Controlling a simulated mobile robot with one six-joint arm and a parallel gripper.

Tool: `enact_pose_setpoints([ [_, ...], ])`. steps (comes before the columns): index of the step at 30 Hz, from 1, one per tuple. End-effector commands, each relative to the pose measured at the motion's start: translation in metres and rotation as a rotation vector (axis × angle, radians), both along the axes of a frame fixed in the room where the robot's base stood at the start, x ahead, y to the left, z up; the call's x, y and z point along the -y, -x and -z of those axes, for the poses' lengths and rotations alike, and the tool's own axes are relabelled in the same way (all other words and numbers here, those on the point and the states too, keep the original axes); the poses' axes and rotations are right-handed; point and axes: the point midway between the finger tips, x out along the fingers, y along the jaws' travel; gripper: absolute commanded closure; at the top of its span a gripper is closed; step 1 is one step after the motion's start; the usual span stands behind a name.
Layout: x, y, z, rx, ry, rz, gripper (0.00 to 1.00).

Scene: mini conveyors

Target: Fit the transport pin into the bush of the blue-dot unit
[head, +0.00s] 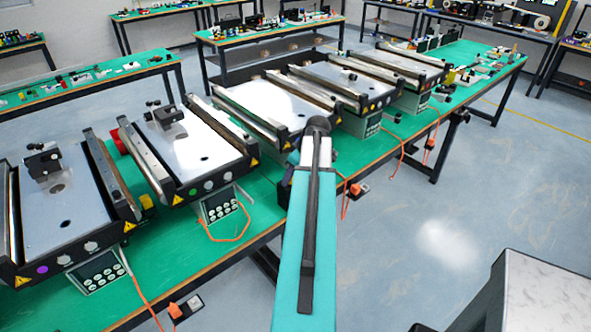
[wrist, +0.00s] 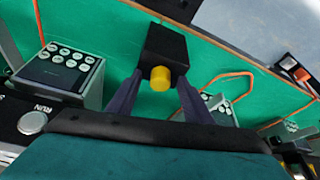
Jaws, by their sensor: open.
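In the wrist view a short yellow round piece (wrist: 160,79), which looks like the transport pin, shows against a black block (wrist: 164,45) over the green table top. My gripper (wrist: 160,85) is open, with one dark finger on each side of the yellow piece. I cannot tell whether the fingers touch it. In the head view my teal arm hides the gripper and the yellow piece. Several conveyor units stand in a row. The nearest has a purple dot (head: 42,269) and the second a green dot (head: 193,192). I cannot make out the blue dot or its bush clearly.
Keypad boxes (head: 219,205) and orange cables (head: 239,228) lie along the front edge of the green table (head: 265,222). One keypad box (wrist: 62,70) is left of my gripper in the wrist view. Open floor (head: 440,220) lies right of the table.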

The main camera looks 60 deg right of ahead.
Motion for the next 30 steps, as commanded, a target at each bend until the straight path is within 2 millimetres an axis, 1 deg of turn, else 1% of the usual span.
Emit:
enact_pose_setpoints([
  [4, -0.0001, -0.0017, 0.0033, 0.0, 0.0, -0.001, 0.54],
  [12, -0.0003, -0.002, 0.0037, 0.0, 0.0, -0.001, 0.54],
  [20, -0.0006, -0.0022, 0.0036, 0.0, 0.0, -0.001, 0.98],
  [21, -0.0005, -0.0022, 0.0034, 0.0, 0.001, -0.002, 1.0],
  [30, -0.0004, -0.0022, -0.0026, 0.001, 0.001, -0.002, 1.0],
])
